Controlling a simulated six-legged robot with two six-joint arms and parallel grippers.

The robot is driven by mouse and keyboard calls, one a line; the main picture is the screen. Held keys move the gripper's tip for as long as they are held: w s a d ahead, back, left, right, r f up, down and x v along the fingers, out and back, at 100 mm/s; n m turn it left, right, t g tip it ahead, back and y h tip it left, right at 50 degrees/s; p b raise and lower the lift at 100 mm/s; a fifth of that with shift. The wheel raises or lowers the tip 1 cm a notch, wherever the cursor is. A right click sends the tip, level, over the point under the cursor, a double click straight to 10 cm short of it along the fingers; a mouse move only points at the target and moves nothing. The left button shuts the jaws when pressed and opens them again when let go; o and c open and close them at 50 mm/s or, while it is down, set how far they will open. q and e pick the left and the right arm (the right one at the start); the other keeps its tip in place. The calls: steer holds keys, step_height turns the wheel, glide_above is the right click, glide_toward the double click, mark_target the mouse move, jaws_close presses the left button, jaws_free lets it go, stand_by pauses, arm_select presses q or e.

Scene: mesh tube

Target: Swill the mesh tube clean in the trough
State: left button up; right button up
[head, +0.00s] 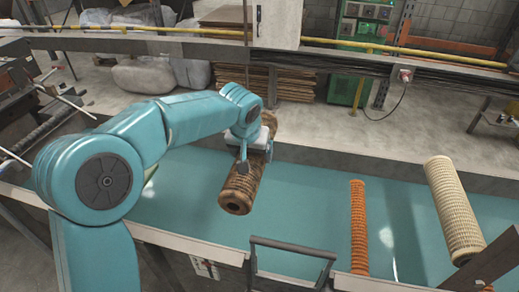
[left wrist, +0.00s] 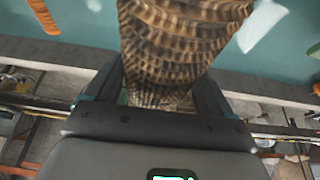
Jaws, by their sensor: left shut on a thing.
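The mesh tube (head: 242,187) is brown, ribbed and stained dark, with an open hollow end facing the front. My left gripper (head: 257,148) is shut around it, and the tube slants over the trough (head: 300,210), whose inside is teal. I cannot tell whether the tube's lower end touches the teal surface. In the left wrist view the tube (left wrist: 185,45) stands between the two dark fingers (left wrist: 160,98), its ribs streaked dark brown and tan. My right gripper is not in view.
An orange ribbed tube (head: 358,228) and a cream ribbed tube (head: 453,205) lie to the right over the trough. A dark handle-like frame (head: 292,246) stands at the front edge. Metal rods and machinery (head: 40,110) are at the left. Teal surface between the brown and orange tubes is clear.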

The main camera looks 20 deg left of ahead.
arm_select(q)
steer(key=shift+s+d+f, duration=0.1)
steer(key=shift+f, duration=0.1)
step_height(320, 180, down, 27)
steer(key=b, duration=2.3)
steer(key=shift+f, duration=0.2)
steer(key=shift+w+d+b, duration=0.2)
steer(key=shift+d+b, duration=0.35)
steer(key=shift+b, duration=0.25)
stand_by(1.0)
